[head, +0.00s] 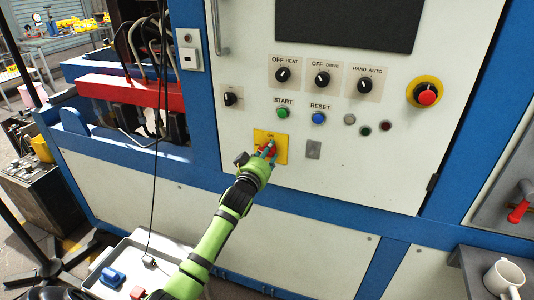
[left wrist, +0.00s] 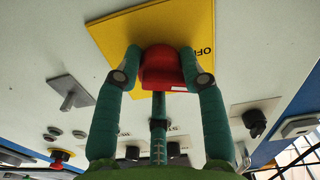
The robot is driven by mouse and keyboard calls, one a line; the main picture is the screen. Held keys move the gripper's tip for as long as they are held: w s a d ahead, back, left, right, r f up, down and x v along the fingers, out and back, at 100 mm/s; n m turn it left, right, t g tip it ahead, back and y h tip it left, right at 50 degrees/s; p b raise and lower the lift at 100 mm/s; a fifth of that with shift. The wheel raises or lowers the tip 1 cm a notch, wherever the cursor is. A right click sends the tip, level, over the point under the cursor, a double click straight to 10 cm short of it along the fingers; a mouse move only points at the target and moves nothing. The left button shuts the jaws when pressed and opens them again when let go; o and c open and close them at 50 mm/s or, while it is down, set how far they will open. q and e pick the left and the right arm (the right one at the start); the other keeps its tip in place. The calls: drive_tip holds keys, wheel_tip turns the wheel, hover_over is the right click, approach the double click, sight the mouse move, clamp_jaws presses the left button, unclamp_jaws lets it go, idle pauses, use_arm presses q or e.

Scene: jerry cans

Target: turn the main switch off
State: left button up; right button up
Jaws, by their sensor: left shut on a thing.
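The main switch is a red knob (left wrist: 160,68) on a yellow plate (head: 284,147) low on the white cabinet front. In the head view "ON" reads at the top of the plate, and my gripper covers much of the knob. My left gripper (head: 268,150) is at the knob. Part of the word "OFF" shows at the plate's right edge in that view. My right gripper is not in view.
Above the switch are a green START button (head: 282,112), a blue RESET button (head: 318,118) and several black selector knobs. A red emergency stop (head: 426,94) sits at the right. A grey tray (head: 118,250) stands below left, and a white mug (head: 505,280) at lower right.

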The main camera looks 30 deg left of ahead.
use_arm(q)
drive_tip(key=n+p, duration=0.1)
drive_tip(key=n, duration=0.2)
drive_tip(key=shift+d, duration=0.1)
drive_tip(key=shift+f+n, duration=0.25)
drive_tip(key=shift+n, duration=0.45)
drive_tip(key=o, duration=1.1)
drive_tip(key=shift+w, duration=0.1)
drive_tip(key=shift+o, duration=0.2)
drive_tip(key=v, duration=1.2)
drive_tip(key=shift+r, duration=0.1)
